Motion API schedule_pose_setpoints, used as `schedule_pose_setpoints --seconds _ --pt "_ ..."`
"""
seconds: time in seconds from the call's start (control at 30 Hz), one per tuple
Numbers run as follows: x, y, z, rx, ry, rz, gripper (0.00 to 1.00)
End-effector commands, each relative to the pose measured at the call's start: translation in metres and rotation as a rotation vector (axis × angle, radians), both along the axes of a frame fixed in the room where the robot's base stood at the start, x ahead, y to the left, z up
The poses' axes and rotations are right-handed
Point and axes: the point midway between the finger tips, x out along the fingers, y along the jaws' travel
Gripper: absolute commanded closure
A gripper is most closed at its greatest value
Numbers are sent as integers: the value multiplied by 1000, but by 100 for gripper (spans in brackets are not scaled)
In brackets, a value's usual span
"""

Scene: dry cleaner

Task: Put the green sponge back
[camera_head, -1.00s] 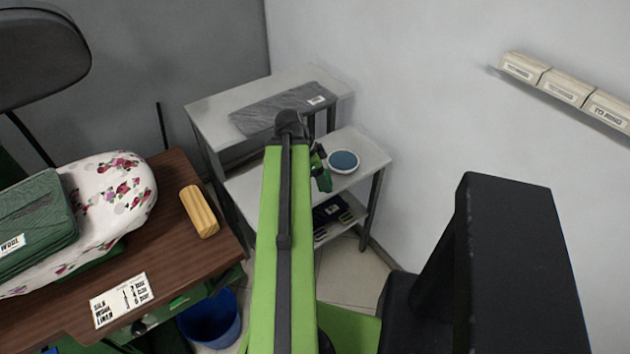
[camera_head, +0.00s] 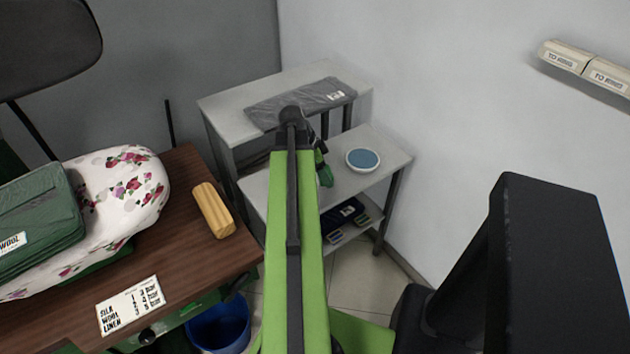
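My lime-green arm reaches away over the grey shelf unit, and its end covers most of my gripper (camera_head: 322,164). A dark green piece shows beyond the arm's right side, by the gripper. I cannot tell whether it is the green sponge or part of the gripper, nor whether the fingers are open or shut. No other green sponge is clearly visible. A round white dish with a blue-grey inside (camera_head: 363,160) sits on the lower grey top (camera_head: 382,146), just right of the gripper and apart from it.
A folded grey garment (camera_head: 300,100) lies on the higher grey top. Dark packs lie on the shelf below. At left, the brown ironing table (camera_head: 190,265) holds a yellow block (camera_head: 214,209), a label card, a floral cushion and a green bag. A blue bucket (camera_head: 220,325) stands below.

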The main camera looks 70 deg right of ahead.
Motion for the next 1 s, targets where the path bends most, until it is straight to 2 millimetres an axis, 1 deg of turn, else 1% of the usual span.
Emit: schedule_pose_setpoints --seconds 0.07,0.1,0.17,0.3,0.33,0.57,0.7,0.73,0.9,1.0 --pt "3 1 -2 0 0 5 70" --pt "4 2 -6 0 0 8 70" --pt "5 3 -16 0 0 10 70" --pt "6 3 -41 0 0 11 70" --pt "6 3 -44 0 0 11 70" --pt "9 5 -39 0 0 17 70" --pt "10 5 -44 0 0 17 70" --pt "10 5 -43 0 0 17 36" --pt "10 5 -42 0 0 17 16" --pt "10 5 -42 0 0 17 16"
